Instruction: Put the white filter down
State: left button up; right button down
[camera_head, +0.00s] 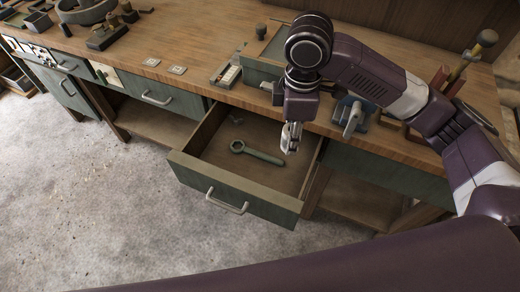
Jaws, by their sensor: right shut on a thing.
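My right gripper (291,138) points down over an open drawer (236,200) in the workbench. It is shut on a small pale thing, which I take to be the white filter; it is too small and too merged with the fingers to make out its shape. The drawer's front is green with a light handle. A grey-green ring-ended wrench (262,154) lies on the drawer floor, to the left of the gripper. A small dark piece (236,121) lies near the back of the drawer. My left gripper is not in view.
The wooden workbench (190,45) runs across the back. A blue clamp-like tool (352,113) stands on its edge right of my gripper. A slotted tray (227,76) and two small pale plates (165,66) lie to the left. The drawer's front left floor is bare.

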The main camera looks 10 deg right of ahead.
jog(key=n, duration=0.1)
jog(key=w+n, duration=0.1)
jog(key=shift+a+f+n, duration=0.3)
jog(key=shift+a+n, duration=0.1)
jog(key=shift+w+a+f+n, duration=0.15)
jog(key=shift+w+n, duration=0.05)
jog(key=shift+n, duration=0.5)
jog(key=shift+f, duration=0.2)
send_over(279, 181)
notch_tip(279, 181, down, 15)
jog(key=shift+s+r, duration=0.1)
jog(key=shift+r, duration=0.05)
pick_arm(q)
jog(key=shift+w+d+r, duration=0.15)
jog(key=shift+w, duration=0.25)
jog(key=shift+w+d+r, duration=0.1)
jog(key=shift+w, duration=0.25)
pick_arm(e)
jog(key=shift+f, duration=2.5)
jog(key=shift+f, duration=0.15)
jog(key=c, duration=1.4)
grip_release()
jog(key=shift+c, duration=0.2)
